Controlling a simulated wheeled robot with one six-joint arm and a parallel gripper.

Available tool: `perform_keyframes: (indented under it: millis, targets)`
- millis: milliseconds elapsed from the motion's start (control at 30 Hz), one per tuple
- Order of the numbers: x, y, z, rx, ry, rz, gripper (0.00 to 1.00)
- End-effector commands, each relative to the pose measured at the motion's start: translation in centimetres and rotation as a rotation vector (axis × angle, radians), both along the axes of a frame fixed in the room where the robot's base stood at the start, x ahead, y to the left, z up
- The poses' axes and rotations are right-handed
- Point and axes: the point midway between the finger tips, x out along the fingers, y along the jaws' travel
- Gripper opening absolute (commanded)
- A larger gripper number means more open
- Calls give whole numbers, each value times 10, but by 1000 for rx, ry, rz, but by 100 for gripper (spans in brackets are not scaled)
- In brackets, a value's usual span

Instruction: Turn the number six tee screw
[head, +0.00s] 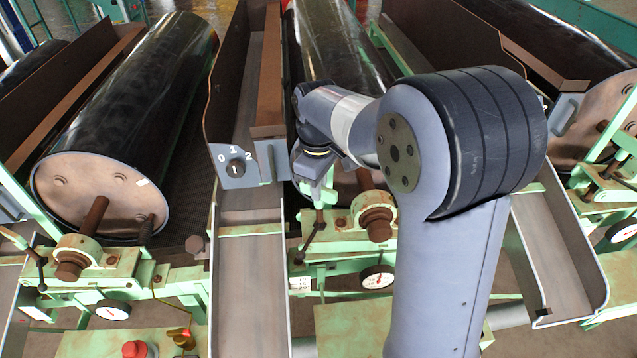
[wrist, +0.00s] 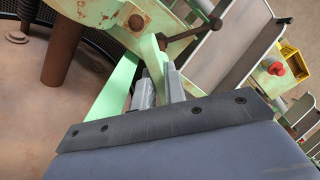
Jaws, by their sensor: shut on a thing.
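A rusty tee screw (head: 312,232) with a crossbar and knobbed end sits on the pale green frame below my gripper (head: 318,188) in the head view. In the wrist view the tee screw (wrist: 192,33) lies just beyond the fingertips. My gripper (wrist: 160,85) has its grey fingers close together around a pale green bar (wrist: 151,56) beside the screw. The fingers look apart from the tee screw's crossbar. I cannot read any number on it. The contact is partly hidden by the fingers.
A dark drum (head: 135,125) lies at left; another (head: 335,45) is behind my arm. A switch box (head: 236,165) marked 0, 1, 2 is left of my gripper. A rusty shaft end (head: 376,215) and dial gauge (head: 377,277) are close at right. A red button (head: 134,349) is in front.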

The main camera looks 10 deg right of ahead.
Motion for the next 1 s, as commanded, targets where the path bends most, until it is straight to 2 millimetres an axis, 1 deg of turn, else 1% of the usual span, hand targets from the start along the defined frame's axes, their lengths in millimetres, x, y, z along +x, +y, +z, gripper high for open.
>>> perform_keyframes:
  millis: [100, 333, 867, 900, 1000]
  targets:
    - [0, 0, 1, 0, 0, 62, 0]
    - [1, 0, 1, 0, 1, 139, 0]
    - [0, -1, 0, -1, 2, 162, 0]
    - [0, -1, 0, -1, 2, 162, 14]
    - [0, -1, 0, -1, 2, 162, 22]
